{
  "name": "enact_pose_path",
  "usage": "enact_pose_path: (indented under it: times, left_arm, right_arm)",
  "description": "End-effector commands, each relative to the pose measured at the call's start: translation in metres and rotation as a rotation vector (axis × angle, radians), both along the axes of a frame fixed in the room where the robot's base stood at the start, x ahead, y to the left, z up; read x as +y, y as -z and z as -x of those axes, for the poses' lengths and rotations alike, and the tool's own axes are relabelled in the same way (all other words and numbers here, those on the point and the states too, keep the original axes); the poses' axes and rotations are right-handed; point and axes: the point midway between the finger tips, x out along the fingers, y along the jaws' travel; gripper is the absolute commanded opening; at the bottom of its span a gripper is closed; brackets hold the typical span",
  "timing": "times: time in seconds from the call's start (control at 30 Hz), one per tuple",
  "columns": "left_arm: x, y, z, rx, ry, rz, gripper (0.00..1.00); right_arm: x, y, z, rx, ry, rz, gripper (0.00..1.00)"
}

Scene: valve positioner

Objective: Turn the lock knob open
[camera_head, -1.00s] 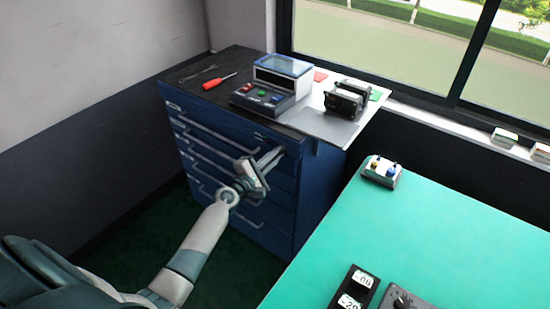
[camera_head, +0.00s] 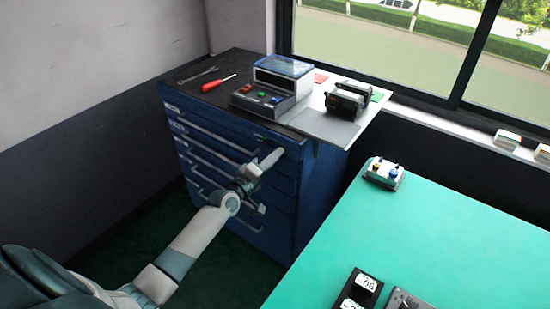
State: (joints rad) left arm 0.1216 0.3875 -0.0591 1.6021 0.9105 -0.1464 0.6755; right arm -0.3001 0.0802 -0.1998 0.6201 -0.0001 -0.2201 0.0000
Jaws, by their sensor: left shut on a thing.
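The blue drawer cabinet (camera_head: 300,215) stands left of the green table. My left gripper (camera_head: 271,158) reaches the upper right of its front, at the top drawer. It is shut on the lock knob there. The fingers hide the knob, so its angle cannot be told. The gripper's body is turned so that it looks narrow from here. My right gripper is not in view.
On the cabinet top are a red screwdriver (camera_head: 220,82), a button box (camera_head: 262,97), a clear-lidded case (camera_head: 283,72) and a black device (camera_head: 347,101). The green table (camera_head: 430,220) stands to the right. Drawer handles (camera_head: 218,142) stick out beside my gripper.

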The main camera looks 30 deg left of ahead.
Motion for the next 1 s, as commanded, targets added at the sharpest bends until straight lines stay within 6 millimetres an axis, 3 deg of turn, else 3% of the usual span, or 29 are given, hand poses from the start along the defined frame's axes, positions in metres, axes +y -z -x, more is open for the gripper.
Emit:
enact_pose_path:
  times: [0.5,1.0]
  left_arm:
    - [-0.0008,0.0003,0.0,-0.05,0.001,-0.361,0.0]
    - [-0.0009,0.0009,0.0001,-0.056,0.001,-0.414,0.0]
  right_arm:
    - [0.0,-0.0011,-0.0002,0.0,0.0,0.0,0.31]
    - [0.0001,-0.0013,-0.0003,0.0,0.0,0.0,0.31]
